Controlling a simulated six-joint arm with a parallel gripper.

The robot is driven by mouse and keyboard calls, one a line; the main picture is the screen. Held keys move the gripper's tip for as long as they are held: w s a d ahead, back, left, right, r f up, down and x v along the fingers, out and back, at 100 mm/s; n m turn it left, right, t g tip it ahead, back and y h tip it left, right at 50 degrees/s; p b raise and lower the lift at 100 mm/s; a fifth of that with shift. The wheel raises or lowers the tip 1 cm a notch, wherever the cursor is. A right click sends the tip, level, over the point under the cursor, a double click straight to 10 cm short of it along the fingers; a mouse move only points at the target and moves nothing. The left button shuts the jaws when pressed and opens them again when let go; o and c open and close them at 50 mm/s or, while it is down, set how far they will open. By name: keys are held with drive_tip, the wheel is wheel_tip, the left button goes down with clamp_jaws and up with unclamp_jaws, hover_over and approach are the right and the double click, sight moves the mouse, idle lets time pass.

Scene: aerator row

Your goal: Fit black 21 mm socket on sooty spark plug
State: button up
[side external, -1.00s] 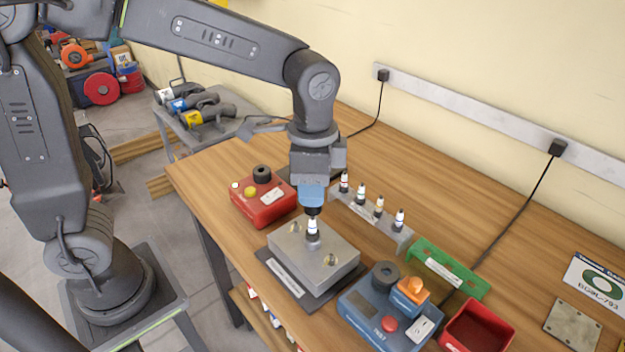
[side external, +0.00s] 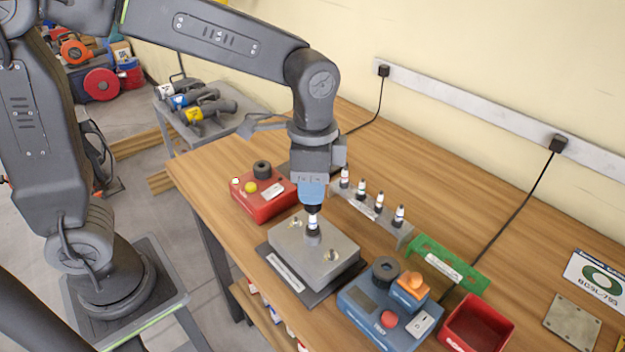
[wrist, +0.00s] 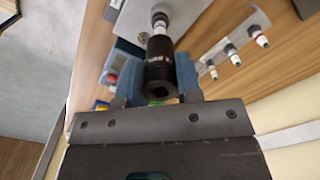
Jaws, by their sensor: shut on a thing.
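My gripper (side external: 313,198) has blue fingers, is shut on the black socket (side external: 313,208), and holds it upright, pointing down. The socket also shows in the wrist view (wrist: 158,68), between the blue fingers. A spark plug (side external: 313,222) with a white body and dark lower part stands in the grey metal block (side external: 336,262), directly below the socket. In the wrist view its white part (wrist: 159,24) shows beyond the socket's far end, in line with it. The socket's lower end is at the plug's top; I cannot tell how far it is over it. Soot is not clear.
A rack (side external: 385,228) with several plugs stands behind the block. A red box (side external: 264,204) is at the left. A blue test unit (side external: 375,305), a green holder (side external: 440,268) and a red tray (side external: 478,322) are at the right.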

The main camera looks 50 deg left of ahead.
sight(313, 209)
drive_tip(key=shift+f, duration=0.15)
drive_tip(key=shift+f, duration=0.6)
drive_tip(key=shift+f, duration=0.35)
drive_tip(key=shift+f, duration=0.7)
drive_tip(key=shift+f, duration=0.35)
drive_tip(key=shift+f, duration=0.4)
drive_tip(key=shift+f, duration=0.4)
drive_tip(key=o, duration=1)
